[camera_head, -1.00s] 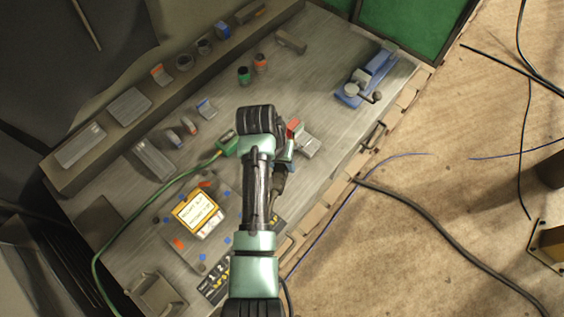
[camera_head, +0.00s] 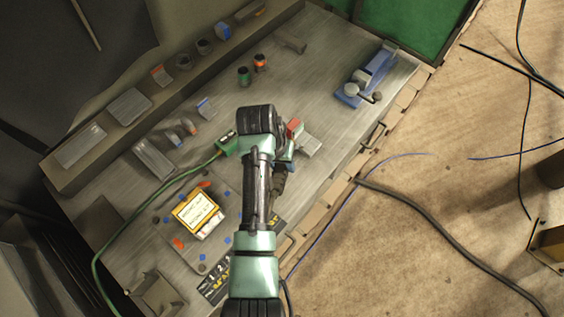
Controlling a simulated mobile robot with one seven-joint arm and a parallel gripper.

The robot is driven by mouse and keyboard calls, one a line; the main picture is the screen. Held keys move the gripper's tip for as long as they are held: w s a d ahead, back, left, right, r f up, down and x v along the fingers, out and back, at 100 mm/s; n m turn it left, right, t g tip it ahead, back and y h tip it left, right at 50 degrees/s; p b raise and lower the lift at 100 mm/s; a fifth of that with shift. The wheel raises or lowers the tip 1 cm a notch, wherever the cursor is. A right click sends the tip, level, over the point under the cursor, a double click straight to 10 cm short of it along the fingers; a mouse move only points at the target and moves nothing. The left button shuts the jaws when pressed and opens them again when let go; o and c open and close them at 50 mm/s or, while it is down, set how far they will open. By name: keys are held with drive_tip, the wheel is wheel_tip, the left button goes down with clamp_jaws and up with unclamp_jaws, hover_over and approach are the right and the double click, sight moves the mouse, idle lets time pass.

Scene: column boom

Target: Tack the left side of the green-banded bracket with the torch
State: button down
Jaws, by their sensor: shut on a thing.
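My gripper (camera_head: 279,180) is mostly hidden under my own arm, low over the middle of the bench. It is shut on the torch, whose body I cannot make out. A grey bracket (camera_head: 308,146) with a red band (camera_head: 294,126) stands just right of my wrist. I cannot make out the green-banded bracket; my arm covers that part of the bench. Contact between torch and any bracket is hidden.
A blue vise (camera_head: 367,78) stands at the bench's right. A ledge (camera_head: 70,178) with parts borders the left.

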drive_tip(key=shift+r, duration=0.1)
drive_tip(key=p+v, duration=0.9)
drive_tip(key=shift+d, duration=0.35)
idle(0.6)
